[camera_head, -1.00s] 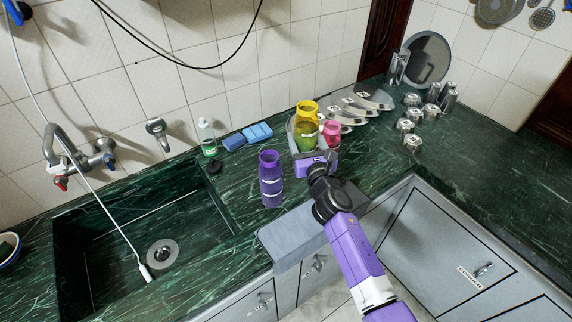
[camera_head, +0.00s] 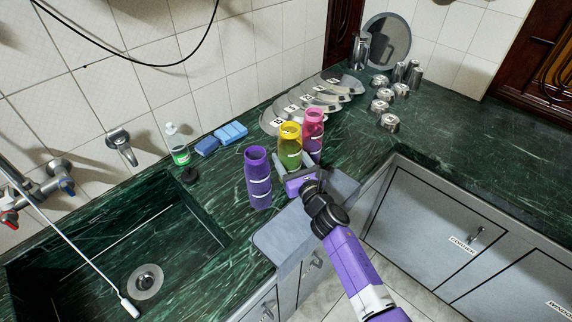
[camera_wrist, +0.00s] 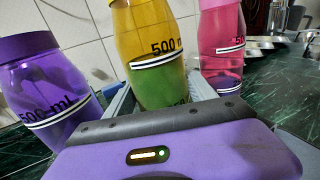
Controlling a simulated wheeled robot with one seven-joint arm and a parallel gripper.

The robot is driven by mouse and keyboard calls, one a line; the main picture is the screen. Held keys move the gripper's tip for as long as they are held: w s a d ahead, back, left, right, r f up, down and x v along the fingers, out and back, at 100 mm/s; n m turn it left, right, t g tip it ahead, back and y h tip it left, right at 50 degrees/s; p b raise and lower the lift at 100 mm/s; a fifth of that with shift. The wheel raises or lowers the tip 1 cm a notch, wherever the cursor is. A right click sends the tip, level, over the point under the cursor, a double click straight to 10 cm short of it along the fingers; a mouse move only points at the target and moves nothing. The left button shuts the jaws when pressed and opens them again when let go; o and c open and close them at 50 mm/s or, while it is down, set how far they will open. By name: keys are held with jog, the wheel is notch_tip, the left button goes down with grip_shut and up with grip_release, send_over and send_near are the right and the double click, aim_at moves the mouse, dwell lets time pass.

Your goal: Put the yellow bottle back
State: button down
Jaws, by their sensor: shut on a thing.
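The yellow bottle (camera_head: 289,146), with green in its lower part, is upright between the purple bottle (camera_head: 257,178) and the pink bottle (camera_head: 313,131). My gripper (camera_head: 293,170) is shut on the yellow bottle low down, with a grey finger at each side of it. In the wrist view the yellow bottle (camera_wrist: 150,45) stands centred above my purple gripper body, which hides its base. I cannot tell whether the base touches the counter. The purple bottle (camera_wrist: 42,90) is close at left. The pink bottle (camera_wrist: 222,45) is at right, a little behind.
The green marble counter (camera_head: 460,120) has free room to the right. The sink (camera_head: 120,260) is at left. Blue sponges (camera_head: 230,133) and a soap bottle (camera_head: 178,145) are by the wall. Numbered grey plates (camera_head: 320,95) and several metal cups (camera_head: 388,122) stand behind the bottles.

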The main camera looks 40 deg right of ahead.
jog(key=shift+f+b, duration=0.3)
jog(key=shift+f, duration=0.5)
jog(key=shift+f, duration=0.15)
jog(key=shift+c, duration=1.5)
grip_release()
jog(key=shift+f, duration=0.1)
jog(key=shift+r, duration=0.25)
jog(key=b+v, duration=0.1)
jog(key=v, duration=1.1)
jog(key=shift+s+f, duration=0.1)
jog(key=shift+f, duration=0.05)
